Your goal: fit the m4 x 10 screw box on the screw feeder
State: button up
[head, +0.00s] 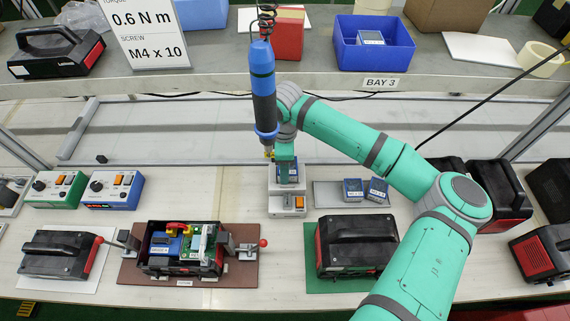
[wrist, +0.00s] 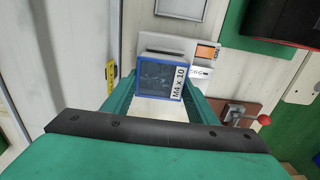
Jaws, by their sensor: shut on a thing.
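My gripper (head: 284,160) is shut on a blue-edged, dark-topped screw box, which also shows in the wrist view (wrist: 158,78) with a white "M4 x 10" label facing right. The box sits between the two green fingers. The screw feeder (head: 287,207) is a small white unit with an orange switch, on the bench under the hanging screwdriver; its switch end shows in the wrist view (wrist: 203,72). In the head view the held box (head: 288,172) appears over the back part of the feeder. I cannot tell whether it touches the feeder.
A blue and black screwdriver (head: 263,90) hangs beside my gripper. Two similar boxes (head: 353,190) stand on a grey plate to the right. An open device (head: 180,249) sits in a brown fixture at front left. A blue bin (head: 400,57) stands on the upper shelf.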

jog(key=shift+s+d, duration=0.1)
jog(key=shift+f, duration=0.15)
jog(key=shift+a+f, duration=0.1)
jog(key=shift+a, duration=0.1)
jog(key=shift+s+d+f, duration=0.1)
jog(key=o, duration=1.2)
jog(key=shift+c, duration=0.2)
jog(key=shift+f, duration=0.1)
jog(key=shift+o, duration=1.3)
jog(key=shift+f, duration=0.1)
jog(key=shift+d, duration=0.1)
jog(key=shift+c, duration=0.4)
